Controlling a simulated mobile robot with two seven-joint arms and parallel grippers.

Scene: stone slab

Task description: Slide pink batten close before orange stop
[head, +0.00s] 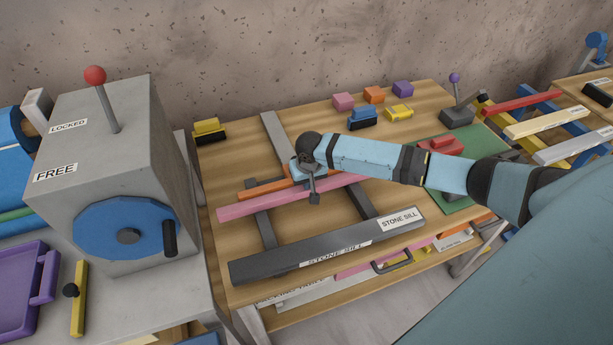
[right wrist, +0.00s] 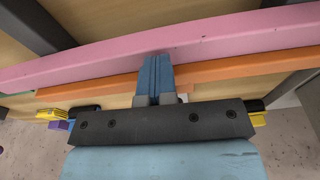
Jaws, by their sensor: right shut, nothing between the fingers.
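The long pink batten (head: 245,208) lies across two dark rails on the wooden table. The orange stop (head: 262,190) is a thinner bar just behind it, roughly parallel. In the right wrist view the pink batten (right wrist: 80,63) runs across the top, with the orange stop (right wrist: 220,72) close beside it; I cannot tell whether they touch. My right gripper (head: 314,197) is over the batten's middle, hiding part of both bars. In the wrist view its shut, empty fingers (right wrist: 157,62) cross the orange stop and end over the pink batten's edge; contact is unclear. My left gripper is not in view.
A dark stone sill (head: 325,247) lies along the table's front. Small coloured blocks (head: 362,118) stand at the back. A green mat (head: 480,150) with a red block lies to the right. A grey box with a blue wheel (head: 125,232) stands left.

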